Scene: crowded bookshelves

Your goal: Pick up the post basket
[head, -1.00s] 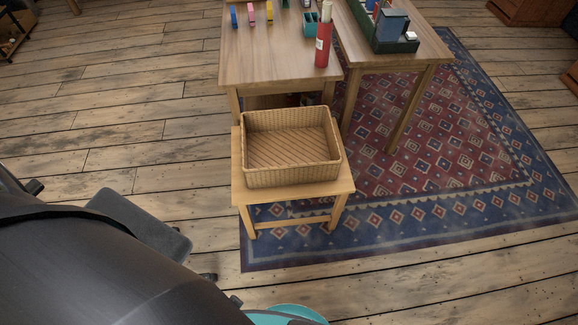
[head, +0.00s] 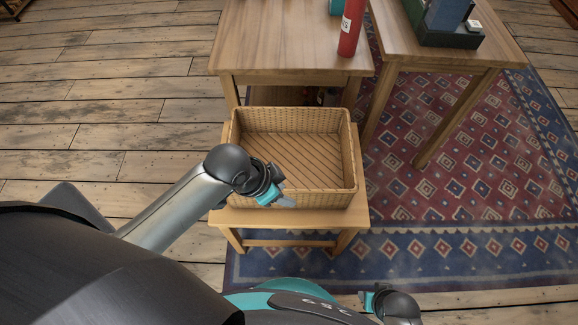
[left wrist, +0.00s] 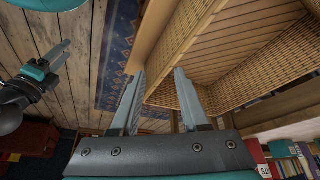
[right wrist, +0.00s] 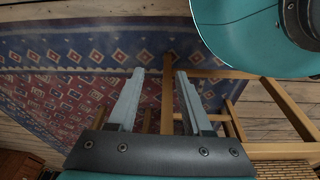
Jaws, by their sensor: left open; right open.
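The post basket (head: 300,199) is a tan woven rectangular tray, empty, resting upright on a small wooden stool (head: 234,216). My right gripper (head: 368,299) is at the bottom of the head view, in front of the stool and apart from the basket. Its open fingers (right wrist: 160,72) are empty in the right wrist view.
A wooden table (head: 285,40) with a red cylinder (head: 351,28) stands close behind the basket. A patterned rug (head: 470,170) covers the floor at right; bare floorboards lie at left.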

